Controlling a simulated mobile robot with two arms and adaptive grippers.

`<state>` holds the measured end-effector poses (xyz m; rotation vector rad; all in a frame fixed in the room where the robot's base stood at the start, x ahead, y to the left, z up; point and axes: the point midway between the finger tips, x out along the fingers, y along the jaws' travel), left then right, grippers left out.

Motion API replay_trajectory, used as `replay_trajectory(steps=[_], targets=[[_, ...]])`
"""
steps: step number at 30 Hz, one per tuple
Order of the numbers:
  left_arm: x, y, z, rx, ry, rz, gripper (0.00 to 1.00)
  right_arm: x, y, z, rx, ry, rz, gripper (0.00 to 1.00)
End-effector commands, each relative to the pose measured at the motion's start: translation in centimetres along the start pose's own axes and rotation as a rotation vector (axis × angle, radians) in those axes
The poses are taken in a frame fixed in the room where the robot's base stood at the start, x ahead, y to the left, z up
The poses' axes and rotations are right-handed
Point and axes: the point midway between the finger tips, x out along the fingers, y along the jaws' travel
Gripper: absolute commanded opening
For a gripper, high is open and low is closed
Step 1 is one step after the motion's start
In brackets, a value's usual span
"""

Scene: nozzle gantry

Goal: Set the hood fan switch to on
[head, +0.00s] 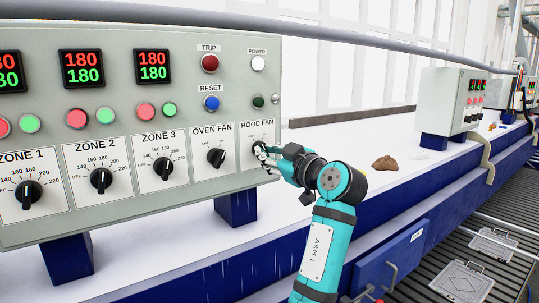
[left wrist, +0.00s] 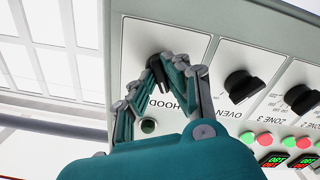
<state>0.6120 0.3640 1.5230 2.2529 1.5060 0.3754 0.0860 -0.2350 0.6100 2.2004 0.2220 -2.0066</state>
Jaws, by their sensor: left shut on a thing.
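The hood fan switch (head: 256,147) is a black rotary knob at the right end of the grey control panel (head: 120,45), under the HOOD FAN label. My left gripper (head: 264,154) reaches it from the right and is shut on it, covering much of the knob. In the left wrist view the fingertips of my left gripper (left wrist: 163,70) close around the black hood fan switch (left wrist: 160,74). Its pointer and the position marks are mostly hidden, so I cannot tell its setting. My right gripper is not in view.
The oven fan switch (head: 216,158) sits close on the left, with the zone 3 knob (head: 164,168) beyond it. The reset button (head: 211,103) and a dark green lamp (head: 258,101) are above. A brown lump (head: 384,163) lies on the white surface at right.

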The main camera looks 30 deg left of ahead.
Motion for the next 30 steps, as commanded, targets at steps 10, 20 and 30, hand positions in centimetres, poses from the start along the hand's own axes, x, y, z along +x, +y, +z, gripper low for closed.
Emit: replay_trajectory(steps=[10,20,30], targets=[[0.0,-0.1,0.0,0.216,0.003,0.001,0.00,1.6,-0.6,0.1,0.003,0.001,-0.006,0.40],[0.0,0.0,-0.2,0.528,0.004,0.001,0.00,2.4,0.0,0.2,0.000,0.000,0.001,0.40],[0.0,0.0,-0.3,0.814,0.005,0.001,0.00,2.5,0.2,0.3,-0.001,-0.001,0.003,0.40]])
